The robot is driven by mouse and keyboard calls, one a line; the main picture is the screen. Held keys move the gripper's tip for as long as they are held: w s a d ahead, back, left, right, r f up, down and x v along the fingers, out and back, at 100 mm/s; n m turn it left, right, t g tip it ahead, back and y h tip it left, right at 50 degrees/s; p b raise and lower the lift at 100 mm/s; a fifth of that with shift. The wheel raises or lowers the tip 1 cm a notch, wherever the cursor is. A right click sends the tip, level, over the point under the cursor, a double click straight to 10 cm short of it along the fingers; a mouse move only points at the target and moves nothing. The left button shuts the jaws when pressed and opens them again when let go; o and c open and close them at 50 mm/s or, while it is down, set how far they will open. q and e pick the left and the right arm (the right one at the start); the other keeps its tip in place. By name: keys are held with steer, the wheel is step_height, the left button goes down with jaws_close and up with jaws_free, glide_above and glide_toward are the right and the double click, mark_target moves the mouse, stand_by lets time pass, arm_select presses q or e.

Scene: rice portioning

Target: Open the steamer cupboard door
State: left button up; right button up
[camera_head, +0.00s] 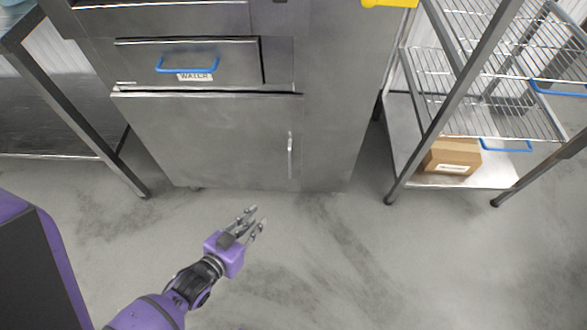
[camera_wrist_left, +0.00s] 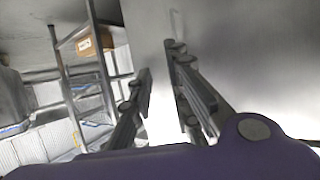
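The steamer cupboard door (camera_head: 220,140) is a flat grey metal panel in the lower part of the steel unit, and it looks shut. Its vertical silver handle (camera_head: 290,155) is near the door's right edge. My left gripper (camera_head: 257,218) is in front of and below the door in the head view, apart from the handle. Its fingers are spread with nothing between them. In the left wrist view the open fingers (camera_wrist_left: 158,90) point toward the grey metal surface, with the handle (camera_wrist_left: 175,20) faint at the top. My right gripper is not in view.
A drawer with a blue handle (camera_head: 187,68) marked WATER is above the door. A wire shelf rack (camera_head: 440,110) stands at right with a cardboard box (camera_head: 452,156) on its bottom shelf. A steel table (camera_head: 60,95) stands at left. The floor before the door is clear.

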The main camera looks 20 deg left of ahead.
mark_target(289, 162)
arm_select(q)
steer(key=w+f+t+h+b, duration=0.1)
steer(key=w+b, duration=0.3)
steer(key=w, duration=0.4)
steer(key=w+f+m+t+b, duration=0.1)
steer(key=w+f+b, duration=0.1)
steer(key=w+b, duration=0.3)
steer(key=w+d+f+t+h+b, duration=0.1)
steer(key=w+b, duration=0.3)
steer(key=w, duration=0.7)
steer(key=shift+w+f+t+h, duration=0.1)
steer(key=shift+f+t+h, duration=0.2)
steer(key=shift+f+t, duration=0.25)
steer(key=shift+b+x, duration=0.4)
steer(key=shift+x, duration=0.35)
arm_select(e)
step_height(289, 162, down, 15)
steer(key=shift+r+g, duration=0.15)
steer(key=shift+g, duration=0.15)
arm_select(q)
steer(key=shift+r, duration=0.15)
jaws_close()
